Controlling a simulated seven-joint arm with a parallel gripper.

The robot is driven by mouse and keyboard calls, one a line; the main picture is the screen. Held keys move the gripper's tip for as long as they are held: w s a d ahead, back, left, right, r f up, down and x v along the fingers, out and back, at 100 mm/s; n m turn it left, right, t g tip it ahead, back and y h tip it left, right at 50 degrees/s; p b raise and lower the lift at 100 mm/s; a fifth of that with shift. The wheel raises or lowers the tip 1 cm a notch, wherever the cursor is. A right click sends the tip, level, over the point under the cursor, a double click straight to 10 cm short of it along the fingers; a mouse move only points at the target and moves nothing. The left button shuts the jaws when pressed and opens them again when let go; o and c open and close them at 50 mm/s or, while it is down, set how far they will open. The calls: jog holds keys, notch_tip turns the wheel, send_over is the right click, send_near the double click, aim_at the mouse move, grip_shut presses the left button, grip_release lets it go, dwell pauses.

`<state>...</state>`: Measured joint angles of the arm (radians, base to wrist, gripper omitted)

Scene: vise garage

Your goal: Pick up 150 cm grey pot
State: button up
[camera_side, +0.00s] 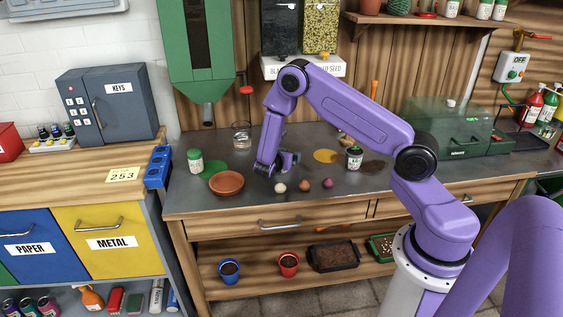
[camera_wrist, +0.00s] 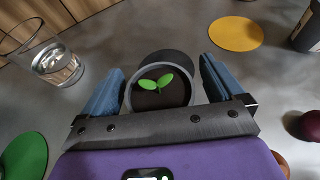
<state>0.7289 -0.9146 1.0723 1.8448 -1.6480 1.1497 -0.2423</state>
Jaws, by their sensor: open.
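The grey pot (camera_wrist: 132,91), round with dark soil and a small green two-leaf seedling, stands on the grey worktop. In the wrist view it sits between the two blue fingers of my gripper (camera_wrist: 162,68). The gripper is open, with one finger on each side of the pot; a narrow gap shows at the right finger, and contact at the left one is unclear. In the side view my gripper (camera_side: 280,162) is low over the middle of the worktop, and it and the arm mostly hide the pot.
A glass of water (camera_wrist: 55,62) stands to the left in the wrist view. A terracotta saucer (camera_side: 227,184), a white-and-green jar (camera_side: 195,161) and several small round items, including a purple one (camera_side: 328,183), lie around the gripper. A dark labelled jar (camera_side: 354,158) stands right.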

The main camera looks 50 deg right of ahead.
jog(key=shift+d, duration=0.1)
jog(key=c, duration=1.2)
jog(key=shift+o, duration=0.2)
jog(key=shift+w+r, duration=0.1)
